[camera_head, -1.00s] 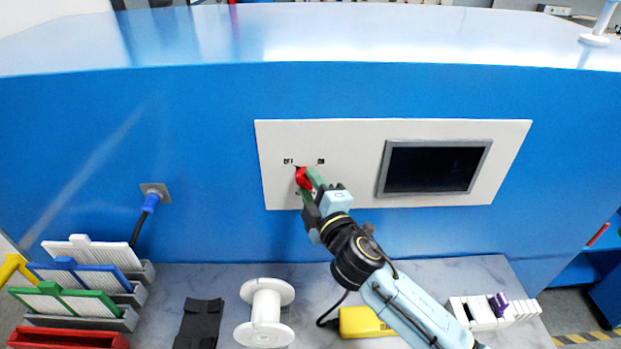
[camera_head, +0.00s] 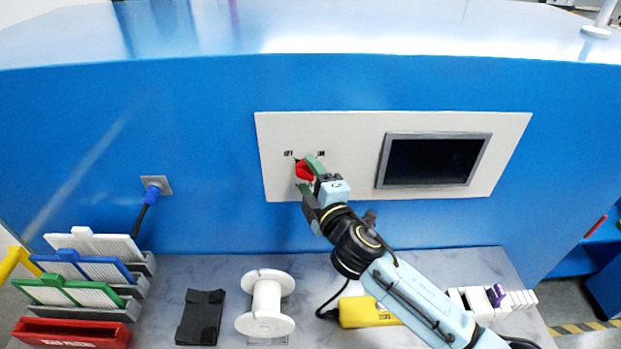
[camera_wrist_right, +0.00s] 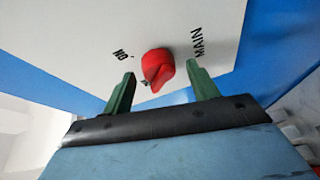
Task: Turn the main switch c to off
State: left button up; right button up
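The main switch is a red knob (camera_head: 304,171) on the left part of a white panel (camera_head: 350,122); it also shows in the right wrist view (camera_wrist_right: 157,66). OFF is printed at its upper left and ON at its upper right in the head view. Its narrow end appears to point toward the OFF side. My right gripper (camera_head: 310,178) has its green fingers on either side of the knob. In the wrist view the fingers (camera_wrist_right: 160,88) are apart, with visible gaps to the knob. My left gripper is out of view.
A dark screen (camera_head: 433,161) sits right of the switch on the blue cabinet (camera_head: 200,100). On the bench below are a white spool (camera_head: 266,300), a yellow device (camera_head: 366,312), a black piece (camera_head: 201,317) and coloured racks at the left.

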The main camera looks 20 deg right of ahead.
jog(key=shift+s, duration=0.1)
jog(key=s+d+b, duration=0.1)
jog(key=s+b, duration=0.1)
jog(key=s, duration=1.1)
jog(key=shift+d+b, duration=0.2)
jog(key=shift+b, duration=0.2)
